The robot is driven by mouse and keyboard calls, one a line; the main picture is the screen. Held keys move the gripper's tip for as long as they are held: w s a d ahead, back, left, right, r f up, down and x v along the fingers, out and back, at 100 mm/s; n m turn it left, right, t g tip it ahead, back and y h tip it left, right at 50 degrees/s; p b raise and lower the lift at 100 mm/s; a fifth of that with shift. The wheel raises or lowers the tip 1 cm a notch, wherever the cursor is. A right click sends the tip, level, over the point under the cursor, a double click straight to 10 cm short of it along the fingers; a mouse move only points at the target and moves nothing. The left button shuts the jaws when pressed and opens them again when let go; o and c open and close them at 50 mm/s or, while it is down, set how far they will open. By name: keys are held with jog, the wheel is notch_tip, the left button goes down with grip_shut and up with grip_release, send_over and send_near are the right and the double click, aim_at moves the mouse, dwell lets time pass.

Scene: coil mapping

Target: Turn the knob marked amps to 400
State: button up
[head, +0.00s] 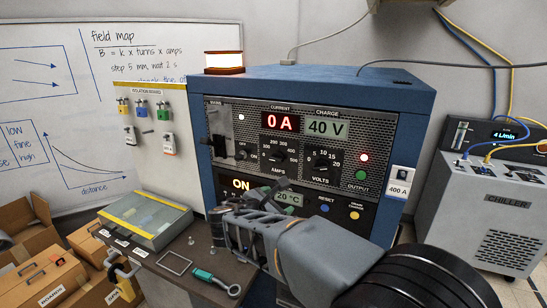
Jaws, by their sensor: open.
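The knob marked amps (279,154) is a black dial on the dark front panel of the blue power supply (331,83). Numbers ring it, but its pointer is too small to read. The red current display (282,122) above it reads 0 A. The volts knob (321,163) is to its right, below a green 40 V charge display (326,127). My gripper (277,187) is open and empty in front of the lower panel, below the amps knob and apart from it as far as I can see. My gripper and arm hide part of the lower panel.
A 400 A tag (399,182) hangs on the cabinet's right side. A green output button (361,175) is right of the volts knob. A small switch knob (243,152) is to the left. A teal-handled tool (214,281) lies on the bench. A chiller (470,215) stands at right.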

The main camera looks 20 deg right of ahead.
aim_at(275, 160)
jog(key=w+a+r+n+t+h, duration=0.1)
jog(key=w+a+r+n+t, duration=0.25)
jog(key=w+r+n, duration=0.2)
jog(key=shift+n+t, duration=0.25)
jog(key=shift+t, duration=0.2)
jog(key=p+x, duration=0.1)
jog(key=x, duration=0.5)
jog(key=p+x, duration=0.2)
jog(key=x, duration=0.5)
jog(key=shift+w+d+f, duration=0.1)
jog(key=shift+d+f, duration=0.1)
jog(key=shift+f, duration=0.05)
jog(key=shift+c, duration=0.2)
jog(key=c, duration=0.9)
jog(key=shift+f, duration=0.1)
